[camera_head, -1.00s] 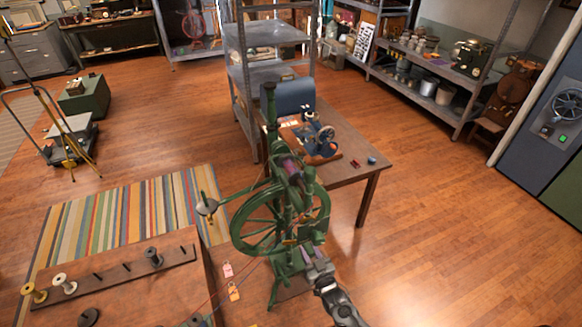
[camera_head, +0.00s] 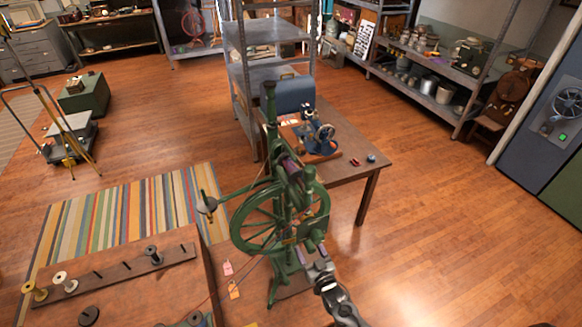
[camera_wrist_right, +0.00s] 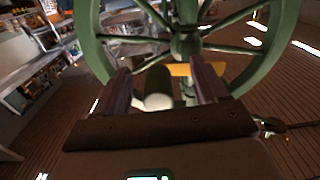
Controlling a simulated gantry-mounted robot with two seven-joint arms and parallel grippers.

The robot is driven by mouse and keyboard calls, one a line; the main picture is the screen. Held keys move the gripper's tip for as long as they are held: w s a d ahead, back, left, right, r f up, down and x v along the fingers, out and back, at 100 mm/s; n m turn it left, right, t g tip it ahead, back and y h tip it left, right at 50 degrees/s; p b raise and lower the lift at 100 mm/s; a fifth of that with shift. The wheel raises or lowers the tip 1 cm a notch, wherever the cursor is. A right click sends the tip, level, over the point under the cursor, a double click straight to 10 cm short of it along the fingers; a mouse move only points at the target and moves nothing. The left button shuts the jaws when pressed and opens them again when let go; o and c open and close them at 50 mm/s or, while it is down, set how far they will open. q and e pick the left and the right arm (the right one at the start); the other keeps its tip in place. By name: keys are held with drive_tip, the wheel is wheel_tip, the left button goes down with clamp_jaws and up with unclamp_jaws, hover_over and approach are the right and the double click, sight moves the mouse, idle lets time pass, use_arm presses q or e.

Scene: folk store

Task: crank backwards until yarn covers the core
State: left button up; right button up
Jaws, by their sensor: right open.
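A green spinning wheel (camera_head: 268,215) stands upright in the middle of the head view. A purple and pale bobbin (camera_head: 290,168) sits high in its frame; how much yarn covers its core cannot be made out. My right gripper (camera_head: 313,246) is open at the wheel's lower right side. In the right wrist view, its two dark fingers (camera_wrist_right: 163,85) point toward the green spoked wheel (camera_wrist_right: 184,44). A pale, rounded cylinder (camera_wrist_right: 158,92), possibly a crank handle, shows between the fingers; contact cannot be told. My left gripper is out of view.
A wooden table (camera_head: 356,138) with a small blue machine (camera_head: 321,138) stands behind the wheel. A brown bench (camera_head: 150,285) with spools is at lower left, near a striped rug (camera_head: 120,212). Metal shelves (camera_head: 268,33) rise behind. The floor at right is clear.

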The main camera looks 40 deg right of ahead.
drive_tip(key=p+v, duration=0.3)
drive_tip(key=v, duration=0.5)
drive_tip(key=shift+s+a, duration=0.2)
drive_tip(key=shift+s, duration=0.2)
idle(0.5)
